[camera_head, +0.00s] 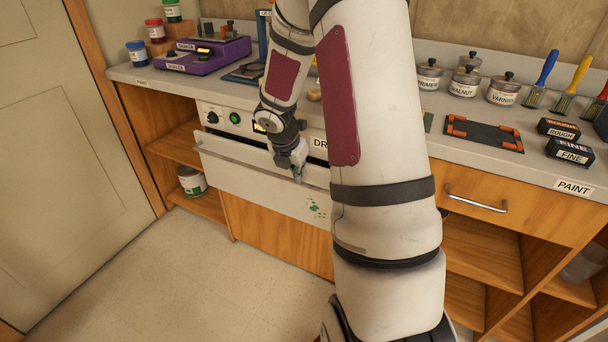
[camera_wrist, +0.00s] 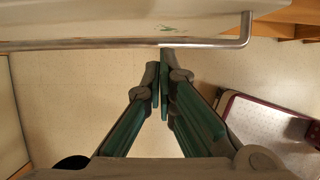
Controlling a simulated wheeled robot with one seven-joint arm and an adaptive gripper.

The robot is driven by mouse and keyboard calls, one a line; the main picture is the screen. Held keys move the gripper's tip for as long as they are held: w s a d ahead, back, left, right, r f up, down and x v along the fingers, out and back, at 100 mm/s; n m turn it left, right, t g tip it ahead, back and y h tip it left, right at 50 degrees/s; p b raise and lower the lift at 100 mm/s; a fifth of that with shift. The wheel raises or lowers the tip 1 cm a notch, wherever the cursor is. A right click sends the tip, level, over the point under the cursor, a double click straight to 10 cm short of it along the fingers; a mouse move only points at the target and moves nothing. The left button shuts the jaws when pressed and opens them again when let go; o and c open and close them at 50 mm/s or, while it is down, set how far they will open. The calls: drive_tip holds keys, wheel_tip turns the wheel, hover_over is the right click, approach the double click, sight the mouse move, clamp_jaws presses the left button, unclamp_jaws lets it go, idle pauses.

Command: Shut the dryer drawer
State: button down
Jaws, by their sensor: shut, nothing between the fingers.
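The dryer drawer (camera_head: 250,182) has a wide white front with green marks, below the dryer's control panel (camera_head: 230,118). Its front stands out from the panel, so it looks partly open; how far, I cannot tell. A metal bar handle (camera_wrist: 110,43) runs along the drawer front (camera_wrist: 90,20) in the wrist view. My gripper (camera_head: 298,178) is at the drawer front, right of its middle. In the wrist view my gripper (camera_wrist: 160,62) is shut and empty, its fingertips close to the bar; contact is unclear. My arm hides the drawer's right end.
The counter (camera_head: 450,135) above holds a purple device (camera_head: 205,55), labelled jars (camera_head: 465,80), brushes (camera_head: 541,78) and a black mat (camera_head: 484,133). Open shelves with a paint can (camera_head: 192,181) lie left of the dryer. The floor (camera_head: 140,270) in front is clear at left.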

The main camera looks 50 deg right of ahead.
drive_tip(key=p+v, duration=0.2)
drive_tip(key=v, duration=0.4)
drive_tip(key=c, duration=2.2)
unclamp_jaws()
drive_tip(key=shift+s+r, duration=0.1)
drive_tip(key=shift+r, duration=0.05)
drive_tip(key=shift+c, duration=0.2)
drive_tip(key=o, duration=0.5)
drive_tip(key=shift+s+a+f, duration=0.15)
drive_tip(key=shift+a+f, duration=0.05)
drive_tip(key=shift+f, duration=0.05)
drive_tip(key=shift+o, duration=0.4)
drive_tip(key=s+f+n+g+h+b, duration=0.2)
drive_tip(key=s+f+n+g+b, duration=0.1)
drive_tip(key=f, duration=0.6)
drive_tip(key=shift+s+a, duration=0.2)
drive_tip(key=shift+a, duration=0.15)
drive_tip(key=n+t+h+b, duration=1)
drive_tip(key=n+t, duration=0.5)
drive_tip(key=n, duration=0.6)
approach(258, 169)
drive_tip(key=shift+y, duration=0.4)
drive_tip(key=b+x, duration=0.4)
drive_tip(key=x, duration=0.6)
drive_tip(key=shift+w+d+b, duration=0.1)
drive_tip(key=shift+d+b, duration=0.15)
drive_tip(key=shift+b, duration=0.05)
